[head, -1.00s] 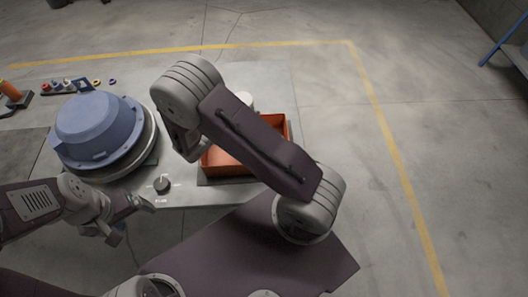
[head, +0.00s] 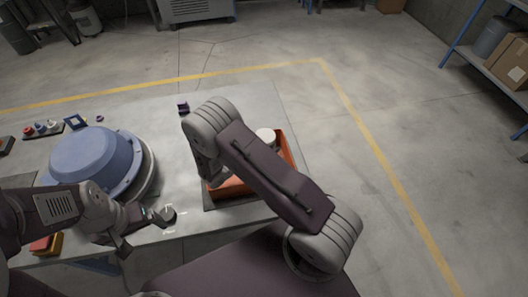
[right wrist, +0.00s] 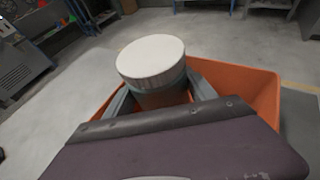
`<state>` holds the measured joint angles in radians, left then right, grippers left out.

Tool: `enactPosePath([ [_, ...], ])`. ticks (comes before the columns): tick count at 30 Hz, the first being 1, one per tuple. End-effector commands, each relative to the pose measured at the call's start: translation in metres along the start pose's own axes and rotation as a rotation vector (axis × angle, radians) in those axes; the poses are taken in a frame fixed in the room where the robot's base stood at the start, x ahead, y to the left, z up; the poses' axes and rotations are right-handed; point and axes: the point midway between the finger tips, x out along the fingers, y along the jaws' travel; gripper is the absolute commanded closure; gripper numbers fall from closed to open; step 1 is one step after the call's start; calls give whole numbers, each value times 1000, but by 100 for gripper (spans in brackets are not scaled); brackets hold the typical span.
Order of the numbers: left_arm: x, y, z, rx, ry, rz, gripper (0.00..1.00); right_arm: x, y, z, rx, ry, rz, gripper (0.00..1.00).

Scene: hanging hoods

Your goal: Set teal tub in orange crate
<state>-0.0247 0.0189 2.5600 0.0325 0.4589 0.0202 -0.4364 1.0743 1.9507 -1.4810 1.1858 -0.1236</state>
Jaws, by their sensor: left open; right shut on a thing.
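The teal tub shows a white lid (right wrist: 152,58) and a narrow teal band below it in the right wrist view. Its white lid (head: 265,136) also shows in the head view, near the crate's back edge. My right gripper (right wrist: 162,98) is shut on the tub. The orange crate (right wrist: 245,82) surrounds the tub in that view; whether the tub touches its floor is hidden. In the head view the crate (head: 286,150) is partly covered by my right arm, which also hides the right fingers. My left gripper (head: 142,229) is open and empty at the table's front, near a dark knob.
A blue domed hood (head: 95,160) stands on the grey table (head: 255,100), left of my right arm. The dark knob (head: 167,214) is at the front edge. Small coloured items (head: 42,129) lie at the back left. Floor right of the table is clear.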

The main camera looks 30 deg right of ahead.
Motion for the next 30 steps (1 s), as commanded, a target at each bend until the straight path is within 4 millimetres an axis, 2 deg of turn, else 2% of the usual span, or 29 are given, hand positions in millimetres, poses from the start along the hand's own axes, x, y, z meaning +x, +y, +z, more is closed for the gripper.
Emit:
enactPosePath([
  [3, 1, 0, 0, 0, 0, 0, 10, 9, -1, -21, -4, -1, -2, 99],
  [6, 1, 0, 0, 0, 0, 0, 10, 13, -1, -31, -2, -1, -1, 99],
  [17, 5, 0, 0, 0, 0, 0, 10, 15, -1, -36, -1, -1, -1, 99],
  [18, 5, 0, 0, 0, 0, 0, 10, 15, -1, -37, -2, 1, -1, 33],
  [19, 4, 0, 0, 0, 0, 0, 10, 15, -1, -36, -2, 1, -1, 26],
  [30, -1, 0, 0, 0, 0, 0, 10, 11, 0, -30, -2, 1, 0, 26],
])
